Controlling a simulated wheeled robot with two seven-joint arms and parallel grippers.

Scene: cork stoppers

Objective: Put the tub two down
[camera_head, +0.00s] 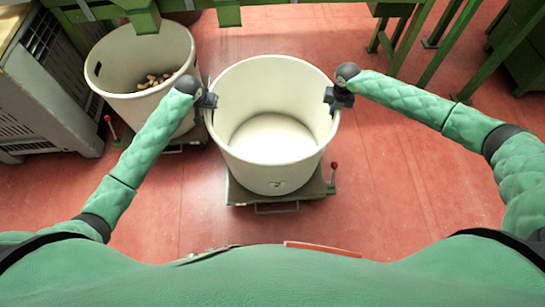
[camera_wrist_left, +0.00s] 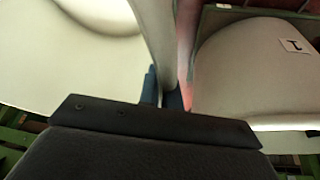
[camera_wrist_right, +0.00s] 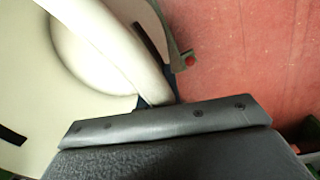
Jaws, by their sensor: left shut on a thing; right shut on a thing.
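Tub two (camera_head: 272,170) is a large cream tub, upright and empty inside, with a "2" label low on its front. It shows at or just over a green wheeled dolly (camera_head: 318,190); I cannot tell whether it touches it. My left gripper (camera_head: 208,101) is shut on the tub's left rim, and the wall between its fingers also shows in the left wrist view (camera_wrist_left: 168,92). My right gripper (camera_head: 334,98) is shut on the right rim, which also shows in the right wrist view (camera_wrist_right: 120,50).
Another cream tub (camera_head: 110,68) with several corks (camera_head: 153,80) inside stands close at the left; its "1" label (camera_wrist_left: 293,46) shows in the left wrist view. A grey crate (camera_head: 55,85) is at far left. Green frames stand behind. Red floor (camera_head: 400,190) is clear at right.

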